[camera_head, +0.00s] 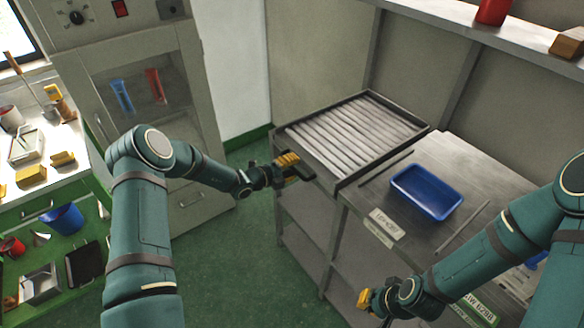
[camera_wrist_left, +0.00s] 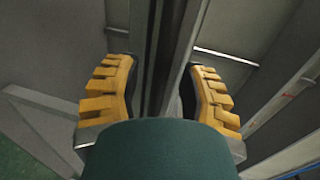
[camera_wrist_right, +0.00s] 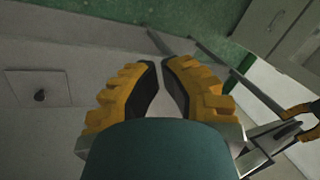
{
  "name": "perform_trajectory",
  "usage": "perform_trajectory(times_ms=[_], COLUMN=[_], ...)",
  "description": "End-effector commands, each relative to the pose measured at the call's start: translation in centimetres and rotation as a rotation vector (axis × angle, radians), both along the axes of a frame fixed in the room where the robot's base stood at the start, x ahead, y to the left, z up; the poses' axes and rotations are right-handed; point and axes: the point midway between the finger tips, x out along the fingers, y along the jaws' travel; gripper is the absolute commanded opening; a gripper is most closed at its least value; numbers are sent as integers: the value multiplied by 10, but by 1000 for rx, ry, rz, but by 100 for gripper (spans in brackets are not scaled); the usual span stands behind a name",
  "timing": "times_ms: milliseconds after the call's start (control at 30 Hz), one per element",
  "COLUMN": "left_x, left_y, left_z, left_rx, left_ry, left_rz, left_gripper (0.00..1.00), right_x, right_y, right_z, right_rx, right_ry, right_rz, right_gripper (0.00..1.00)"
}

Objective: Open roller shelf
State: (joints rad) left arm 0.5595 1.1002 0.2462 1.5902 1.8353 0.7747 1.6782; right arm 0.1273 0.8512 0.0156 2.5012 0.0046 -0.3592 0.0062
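The roller shelf (camera_head: 352,137), a grey frame with a row of metal rollers, lies on the left part of the metal bench. My left gripper (camera_head: 296,170) is at the shelf's front left edge. In the left wrist view its fingers (camera_wrist_left: 160,95) are wide apart, on either side of a grey metal bar (camera_wrist_left: 168,60). Firm contact on both sides cannot be made out. My right gripper (camera_head: 368,302) is low in front of the bench. In the right wrist view its fingertips (camera_wrist_right: 160,65) are together with nothing visible between them.
A blue tray (camera_head: 427,192) stands on the bench right of the rollers. A labelled plate (camera_head: 386,225) sits at the bench's front edge. A grey cabinet (camera_head: 150,100) stands behind my left arm. Green floor (camera_head: 235,260) is open left of the bench.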

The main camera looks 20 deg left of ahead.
Motion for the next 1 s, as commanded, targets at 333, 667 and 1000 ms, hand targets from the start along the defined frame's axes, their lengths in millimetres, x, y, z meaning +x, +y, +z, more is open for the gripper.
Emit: perform_trajectory(times_ms=[333, 667, 1000], left_x=[-1, -40, -118], left_y=[1, 32, 93], left_z=[0, 2, 2], left_rx=[0, 1, 1], left_ry=[0, 6, 4], left_rz=[0, 5, 6], left_gripper=[0, 0, 0], right_x=[0, 6, 15], right_y=[0, -1, -3], right_z=[1, 20, 46], right_rx=[0, -3, -7], right_ry=[0, -12, -33], right_rz=[0, -10, -26], right_gripper=[0, 0, 0])
